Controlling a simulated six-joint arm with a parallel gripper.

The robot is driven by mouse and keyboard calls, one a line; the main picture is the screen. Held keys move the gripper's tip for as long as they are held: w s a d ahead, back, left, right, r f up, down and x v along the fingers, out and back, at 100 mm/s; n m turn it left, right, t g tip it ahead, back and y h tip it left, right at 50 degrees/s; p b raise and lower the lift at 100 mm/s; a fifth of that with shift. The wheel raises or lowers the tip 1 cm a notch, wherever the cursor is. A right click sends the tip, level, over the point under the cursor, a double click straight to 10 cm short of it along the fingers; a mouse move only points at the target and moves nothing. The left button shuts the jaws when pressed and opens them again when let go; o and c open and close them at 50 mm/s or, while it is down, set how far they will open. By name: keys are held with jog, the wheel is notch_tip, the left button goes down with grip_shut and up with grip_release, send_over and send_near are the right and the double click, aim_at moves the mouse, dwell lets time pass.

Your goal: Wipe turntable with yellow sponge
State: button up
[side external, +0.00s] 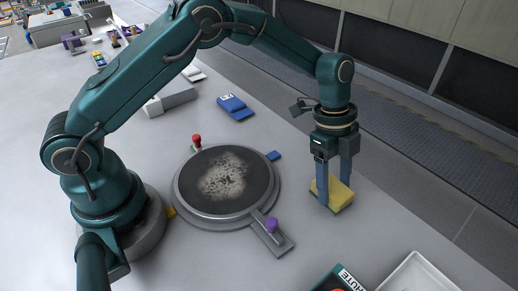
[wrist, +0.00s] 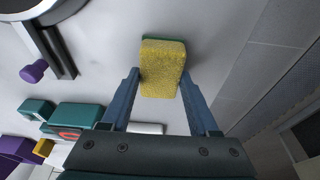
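The yellow sponge (side external: 340,194), with a thin green layer, is at the table to the right of the turntable. It also shows in the wrist view (wrist: 162,68). My gripper (side external: 334,190) points down with one finger on each side of the sponge. In the wrist view both fingertips (wrist: 161,76) meet the sponge's sides, so it appears shut on it. I cannot tell whether the sponge is lifted off the table. The turntable (side external: 262,190) is a dark disc with a grey rim and a pale, speckled dirty patch (side external: 225,175) in its middle.
A purple knob (side external: 271,226) on a grey bracket sticks out at the turntable's front right. A red-topped knob (side external: 197,141) and a blue block (side external: 273,155) stand at its edge. A white tray (side external: 420,275) is at the front right. A conveyor (side external: 400,125) runs behind.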

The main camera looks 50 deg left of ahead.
aim_at(333, 187)
jog(key=shift+d+r+v, duration=0.1)
jog(key=shift+d+v, duration=0.2)
jog(key=shift+v, duration=0.85)
jog(key=shift+d+r+v, duration=0.1)
jog(key=shift+d+v, duration=0.15)
jog(key=shift+v, duration=0.9)
jog(key=shift+d+v, duration=0.3)
jog(key=shift+v, duration=0.85)
jog(key=shift+s+f+m, duration=0.1)
jog(key=shift+m, duration=0.4)
jog(key=s+a+r+m+g, duration=0.15)
jog(key=s+a+m, duration=0.25)
jog(key=s+a, duration=0.45)
jog(key=s+a+r+m+g, duration=0.15)
jog(key=s+a+m, duration=0.3)
jog(key=s, duration=0.75)
jog(key=shift+n+t+y, duration=0.25)
jog(key=shift+t+y, duration=0.15)
jog(key=shift+t, duration=0.1)
jog(key=shift+w+a+f, duration=0.15)
jog(key=shift+f, duration=1.15)
jog(key=shift+w+a+f, duration=0.1)
jog(key=shift+a+f, duration=0.05)
jog(key=shift+f, duration=1.15)
